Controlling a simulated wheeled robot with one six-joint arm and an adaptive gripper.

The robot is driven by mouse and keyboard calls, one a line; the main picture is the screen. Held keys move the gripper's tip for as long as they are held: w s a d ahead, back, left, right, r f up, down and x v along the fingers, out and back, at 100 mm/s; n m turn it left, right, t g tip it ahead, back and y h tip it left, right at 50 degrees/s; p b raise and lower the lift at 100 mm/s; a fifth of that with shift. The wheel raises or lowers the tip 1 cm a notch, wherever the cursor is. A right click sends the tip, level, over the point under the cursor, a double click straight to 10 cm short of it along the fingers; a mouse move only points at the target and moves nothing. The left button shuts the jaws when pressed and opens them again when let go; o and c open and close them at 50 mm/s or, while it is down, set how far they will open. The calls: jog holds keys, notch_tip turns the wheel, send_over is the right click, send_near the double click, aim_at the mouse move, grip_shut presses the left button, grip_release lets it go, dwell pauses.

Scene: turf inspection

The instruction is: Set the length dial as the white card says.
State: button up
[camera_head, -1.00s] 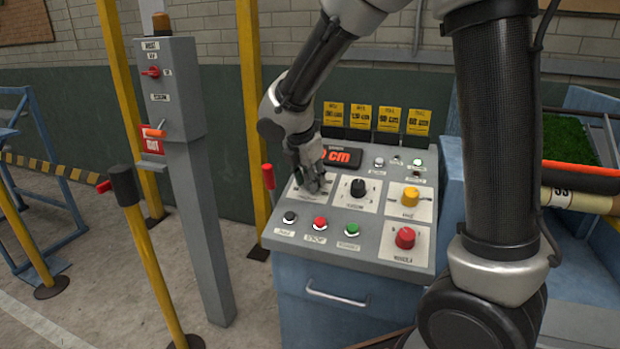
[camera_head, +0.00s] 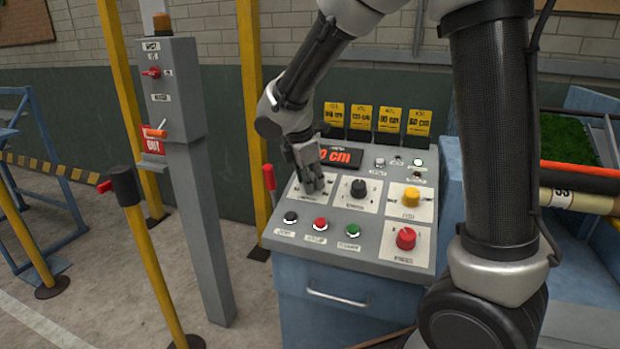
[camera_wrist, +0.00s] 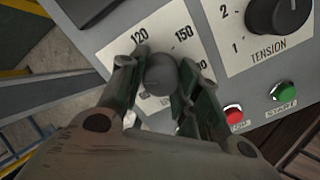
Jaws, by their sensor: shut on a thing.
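The length dial (camera_wrist: 160,76) is a dark grey knob on a white plate marked 120 and 150, with other figures partly covered. My gripper (camera_wrist: 156,72) has one finger on each side of the knob and is shut on it. In the head view my gripper (camera_head: 313,184) reaches down onto the panel's upper left plate and hides the knob. The red display (camera_head: 342,157) above it reads "0 cm" at its end; its first figures are hidden behind my gripper. I cannot make out a white card giving a length.
The tension dial (camera_head: 358,187) is close at the right. Yellow and red knobs (camera_head: 405,238) and several push buttons (camera_head: 320,224) share the grey panel. Yellow cards (camera_head: 389,120) marked in cm stand behind it. A red lever (camera_head: 269,178) rises at its left edge.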

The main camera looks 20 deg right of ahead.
jog(key=o, duration=1)
jog(key=shift+r, duration=0.1)
jog(key=v, duration=1.2)
